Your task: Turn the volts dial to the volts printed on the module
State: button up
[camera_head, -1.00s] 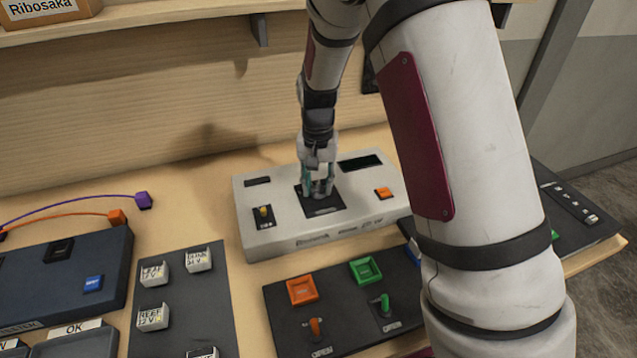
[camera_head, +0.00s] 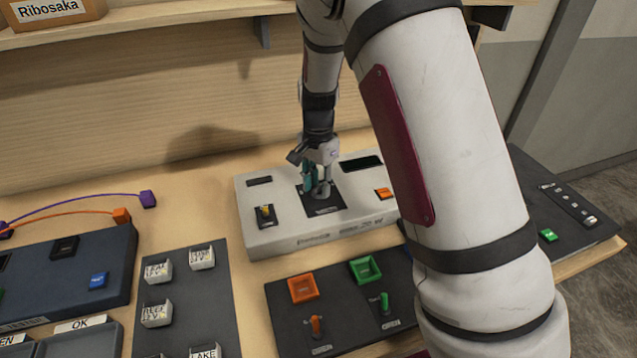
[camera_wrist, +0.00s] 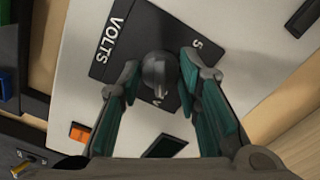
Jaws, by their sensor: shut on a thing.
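The volts dial (camera_wrist: 158,72) is a dark round knob on a black plate (camera_wrist: 110,62) printed "VOLTS", with a "5" at one edge, in the wrist view. The plate (camera_head: 327,209) sits in the middle of the light grey console (camera_head: 285,233) in the head view. My gripper (camera_head: 318,190) points down at the dial. In the wrist view my gripper (camera_wrist: 157,82) has its teal-padded fingers on both sides of the knob, shut on it. In the head view the fingers hide the dial. Several white labelled modules (camera_head: 157,312) sit on a dark mat at left; their print is too small to read surely.
The console also carries a yellow-tipped switch (camera_head: 265,212), an orange button (camera_head: 384,193) and a dark display (camera_head: 361,163). In front lies a dark panel with an orange tray (camera_head: 302,289), a green tray (camera_head: 365,270) and two levers. A shelf is above.

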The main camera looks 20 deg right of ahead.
aim_at(318, 187)
dwell(0.3)
jog(key=o, duration=1.1)
jog(key=shift+r, duration=0.1)
notch_tip(318, 187, up, 12)
jog(key=shift+f, duration=0.1)
jog(key=s+r+n+t, duration=0.1)
jog(key=s+r+n, duration=0.3)
jog(key=s, duration=0.5)
jog(key=s+r+n+t, duration=0.2)
jog(key=s+r+n, duration=0.2)
jog(key=s, duration=0.6)
jog(key=s+r+n+t, duration=0.2)
jog(key=s+r+n, duration=0.2)
jog(key=s, duration=0.5)
jog(key=shift+s+d+r, duration=0.2)
jog(key=shift+d+r, duration=0.05)
jog(key=shift+r, duration=0.35)
